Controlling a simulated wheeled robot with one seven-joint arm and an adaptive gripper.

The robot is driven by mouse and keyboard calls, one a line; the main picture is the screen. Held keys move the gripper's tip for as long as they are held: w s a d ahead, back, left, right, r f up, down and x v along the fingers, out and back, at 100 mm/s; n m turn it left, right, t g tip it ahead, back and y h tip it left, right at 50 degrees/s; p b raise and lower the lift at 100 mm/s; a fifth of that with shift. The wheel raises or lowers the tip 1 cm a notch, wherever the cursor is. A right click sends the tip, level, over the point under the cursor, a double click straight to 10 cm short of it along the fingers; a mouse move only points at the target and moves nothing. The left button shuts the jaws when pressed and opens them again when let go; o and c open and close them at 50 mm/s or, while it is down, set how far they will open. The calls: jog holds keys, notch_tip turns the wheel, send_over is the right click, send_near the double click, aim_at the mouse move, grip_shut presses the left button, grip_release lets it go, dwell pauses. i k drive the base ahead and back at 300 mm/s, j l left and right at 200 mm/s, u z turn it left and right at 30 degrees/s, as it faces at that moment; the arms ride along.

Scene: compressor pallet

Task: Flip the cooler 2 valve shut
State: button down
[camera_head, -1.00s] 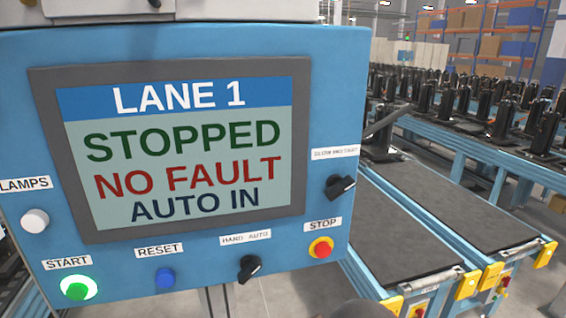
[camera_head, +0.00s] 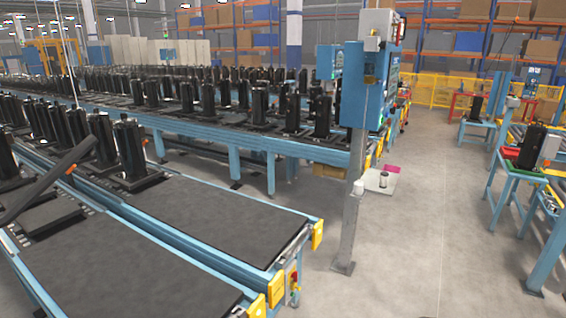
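I cannot make out a cooler 2 valve or any label for it in the head view. My gripper is not in view. A blue control cabinet (camera_head: 366,88) stands on a grey post (camera_head: 350,215) right of centre, seen from its side, so its front face is mostly hidden.
Two conveyors with dark belts (camera_head: 215,215) and yellow end caps (camera_head: 317,235) fill the left foreground. Black compressors (camera_head: 131,150) stand in rows on the lines. A blue stand (camera_head: 513,168) is at the right. Grey floor (camera_head: 425,225) is clear between post and stand.

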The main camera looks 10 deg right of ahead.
aim_at(399, 25)
jog(key=i+l+z, duration=0.4)
jog(key=i+l, duration=1.65)
jog(key=i, duration=0.15)
